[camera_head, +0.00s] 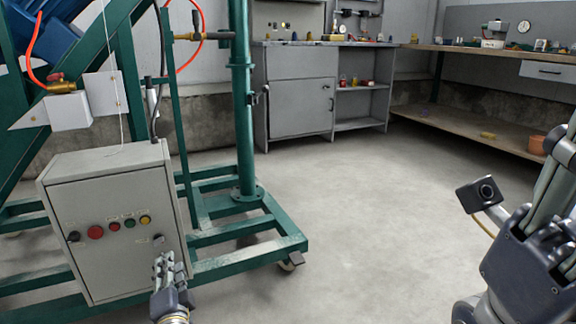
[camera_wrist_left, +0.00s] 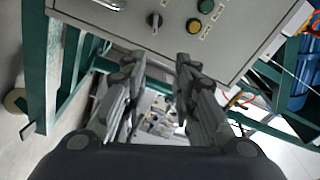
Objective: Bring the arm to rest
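My left gripper (camera_head: 165,262) is at the lower front of the grey control box (camera_head: 110,262), just below a dark rotary knob (camera_head: 158,240). In the left wrist view its two fingers (camera_wrist_left: 152,75) stand apart with nothing held between them. The knob (camera_wrist_left: 153,20) shows beyond the fingertips, apart from them. My right gripper (camera_head: 560,165) points upward at the right edge of the head view. It is partly cut off, so its opening cannot be judged.
The box front carries a red button (camera_head: 95,232), other small buttons and a dark switch (camera_head: 73,236). A green steel frame (camera_head: 243,100) stands around and behind the box. A grey cabinet (camera_head: 300,105) and a workbench (camera_head: 480,52) are at the back. The middle floor is clear.

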